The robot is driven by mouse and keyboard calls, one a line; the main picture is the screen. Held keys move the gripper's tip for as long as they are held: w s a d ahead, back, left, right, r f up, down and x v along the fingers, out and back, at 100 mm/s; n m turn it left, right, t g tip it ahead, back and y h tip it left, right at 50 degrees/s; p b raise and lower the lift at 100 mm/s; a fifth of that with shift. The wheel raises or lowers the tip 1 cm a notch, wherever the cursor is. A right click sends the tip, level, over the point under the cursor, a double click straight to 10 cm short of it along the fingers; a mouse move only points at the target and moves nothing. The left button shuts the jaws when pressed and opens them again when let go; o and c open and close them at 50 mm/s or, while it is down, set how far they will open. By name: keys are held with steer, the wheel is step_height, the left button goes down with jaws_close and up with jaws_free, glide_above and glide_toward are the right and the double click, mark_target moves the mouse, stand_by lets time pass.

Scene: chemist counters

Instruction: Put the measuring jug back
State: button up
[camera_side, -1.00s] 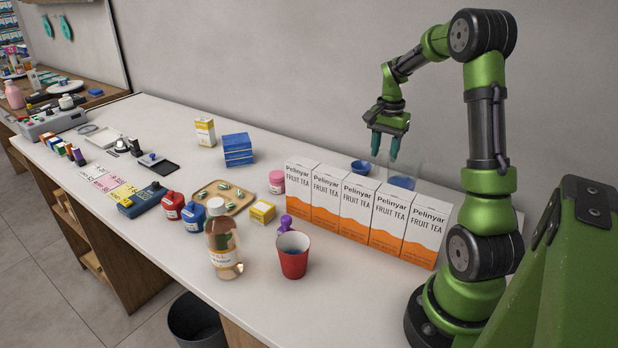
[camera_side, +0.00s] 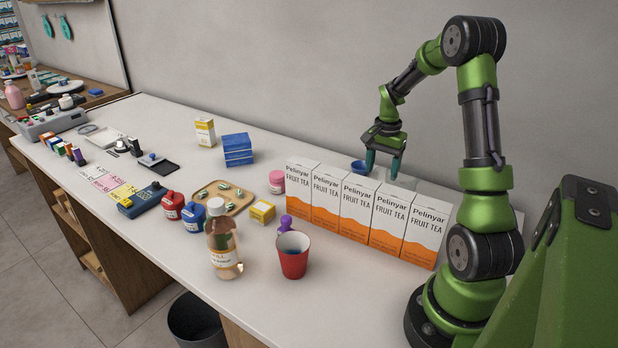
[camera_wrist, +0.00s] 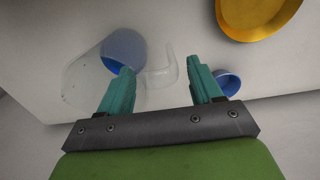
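The measuring jug (camera_wrist: 85,75) is clear, with blue at one end, and shows at the left of the wrist view. Its clear handle (camera_wrist: 163,72) lies between the two fingers of my gripper (camera_wrist: 162,72). The fingers are apart, and I see no grip on the handle. In the side view my gripper (camera_side: 383,168) points down behind the row of tea boxes. The jug (camera_side: 408,181) there is mostly hidden by the boxes and a finger.
Fruit tea boxes (camera_side: 357,208) stand in a row in front of the jug. A small blue bowl (camera_side: 361,167) is close to my gripper; the wrist view also shows an orange bowl (camera_wrist: 258,14). A red cup (camera_side: 292,262) and a brown bottle (camera_side: 223,250) stand nearer the front edge.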

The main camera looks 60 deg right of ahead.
steer(key=shift+r, duration=0.15)
step_height(320, 180, up, 11)
steer(key=w+a+r+n+t, duration=0.25)
steer(key=a+r, duration=0.25)
steer(key=a, duration=0.5)
steer(key=s+a+n+t, duration=0.1)
steer(key=s+a+n, duration=0.1)
steer(key=a, duration=0.6)
steer(key=s+a+n+t+y, duration=0.1)
steer(key=s+a+n+t, duration=0.1)
steer(key=a+n, duration=0.3)
steer(key=s+a+n+t+y, duration=0.1)
steer(key=s+a+n, duration=0.2)
steer(key=a, duration=0.8)
steer(key=shift+s+r+n+t, duration=0.1)
steer(key=shift+s+n+t, duration=0.25)
steer(key=shift+n, duration=0.4)
